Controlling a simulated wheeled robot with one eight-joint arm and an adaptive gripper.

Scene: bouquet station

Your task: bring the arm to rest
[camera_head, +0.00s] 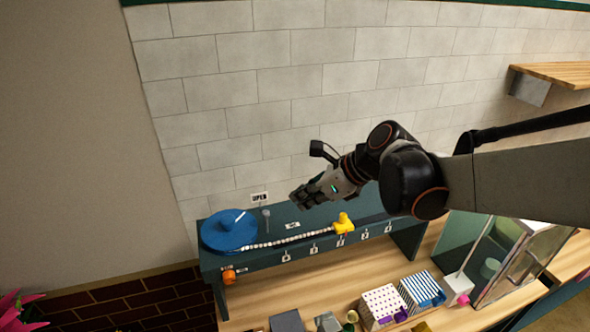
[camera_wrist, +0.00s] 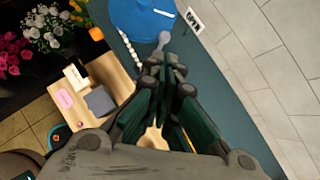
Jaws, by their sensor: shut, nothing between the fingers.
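My gripper (camera_head: 302,199) is at the end of my arm, which reaches in from the right in the head view. The gripper is over the dark teal shelf (camera_head: 230,262), beside the tiled wall. In the wrist view the gripper (camera_wrist: 167,65) has its fingers together with nothing between them. A blue round thing (camera_head: 229,231) sits at the shelf's left end, left of the gripper. It also shows in the wrist view (camera_wrist: 140,15) beyond the fingertips. A row of white beads runs from it to a yellow piece (camera_head: 344,225) below my arm.
Below the shelf, a wooden counter (camera_head: 262,299) holds a dotted box (camera_head: 383,303), a striped box (camera_head: 418,289) and a glass-sided case (camera_head: 515,265). A wooden wall shelf (camera_head: 555,74) is at the upper right. Flowers (camera_wrist: 45,27) show in the wrist view. The wall above my gripper is bare.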

